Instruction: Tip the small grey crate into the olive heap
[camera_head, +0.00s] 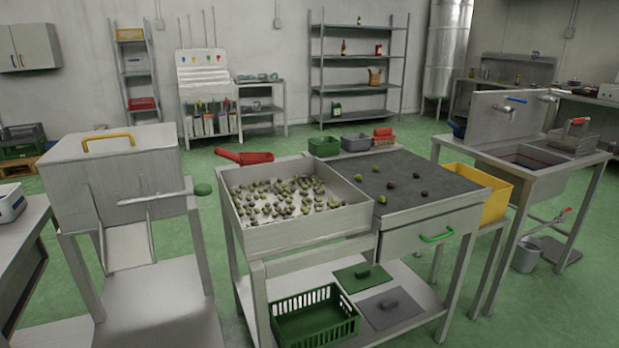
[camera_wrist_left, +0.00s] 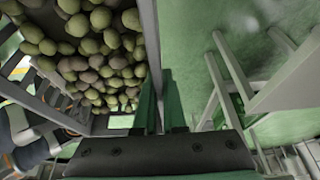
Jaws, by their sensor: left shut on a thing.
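In the left wrist view, a grey crate (camera_wrist_left: 62,109) with slatted sides holds many green and brownish olives (camera_wrist_left: 95,45). My left gripper (camera_wrist_left: 160,105) shows there with green fingers, shut on the grey wall of this crate. The crate's far parts run out of the picture. In the head view the olive heap (camera_head: 285,196) is a loose scatter of green and dark olives in a shallow grey tray (camera_head: 310,232) on the sorting table. Neither gripper nor the held crate shows in the head view.
Beside the tray is a dark table top (camera_head: 400,180) with a few olives. Behind it stand a green bin (camera_head: 323,147), a grey bin (camera_head: 355,142) and a red one. A green basket (camera_head: 315,318) is on the lower shelf. A metal hopper (camera_head: 115,180) stands left, a sink right.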

